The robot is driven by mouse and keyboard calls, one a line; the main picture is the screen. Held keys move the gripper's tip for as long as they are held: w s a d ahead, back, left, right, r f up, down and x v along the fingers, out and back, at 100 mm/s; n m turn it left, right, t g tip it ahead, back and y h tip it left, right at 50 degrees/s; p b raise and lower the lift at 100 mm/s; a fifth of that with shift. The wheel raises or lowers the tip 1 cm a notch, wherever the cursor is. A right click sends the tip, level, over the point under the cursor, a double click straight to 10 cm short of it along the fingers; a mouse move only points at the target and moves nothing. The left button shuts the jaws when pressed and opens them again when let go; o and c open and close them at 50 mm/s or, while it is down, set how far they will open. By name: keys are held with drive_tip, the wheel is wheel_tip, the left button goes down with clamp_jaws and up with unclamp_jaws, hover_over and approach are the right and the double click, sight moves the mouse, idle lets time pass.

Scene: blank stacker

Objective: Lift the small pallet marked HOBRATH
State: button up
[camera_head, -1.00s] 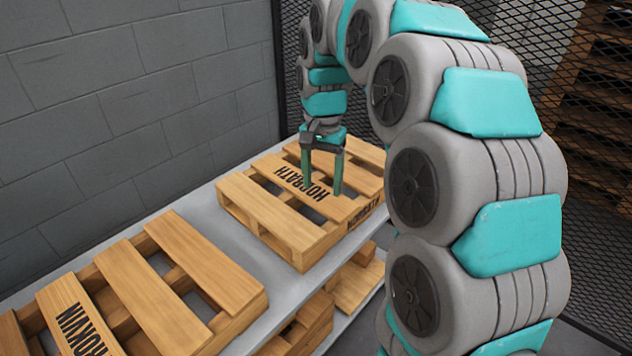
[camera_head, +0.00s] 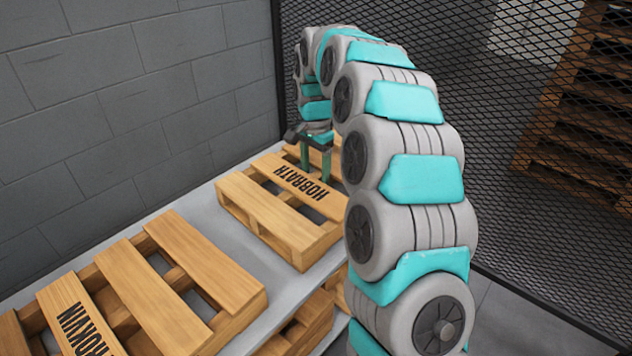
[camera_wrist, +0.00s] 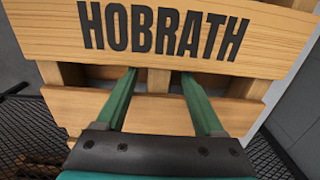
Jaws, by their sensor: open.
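The small wooden pallet marked HOBRATH (camera_head: 262,215) lies flat on the grey shelf, near the wall corner. Its marked slat (camera_wrist: 160,38) fills the upper part of the wrist view. My gripper (camera_head: 315,170) is open above the pallet's far part, with its two green fingers pointing down. In the wrist view the fingers (camera_wrist: 158,78) are apart and empty, with their tips by the near edge of the marked slat, over a gap between slats. I cannot tell whether they touch the wood. My arm hides the pallet's right end in the head view.
A second pallet marked HOKVIN (camera_head: 190,262) lies on the same shelf (camera_head: 215,222), nearer, with a strip of bare shelf between them. More pallets sit on a lower level (camera_head: 300,325). A block wall (camera_head: 110,120) stands left, wire mesh (camera_head: 460,80) behind.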

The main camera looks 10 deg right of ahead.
sight(316, 175)
wheel_tip(316, 175, down, 3)
drive_tip(key=shift+d+f, duration=0.1)
clamp_jaws()
idle(0.6)
idle(0.8)
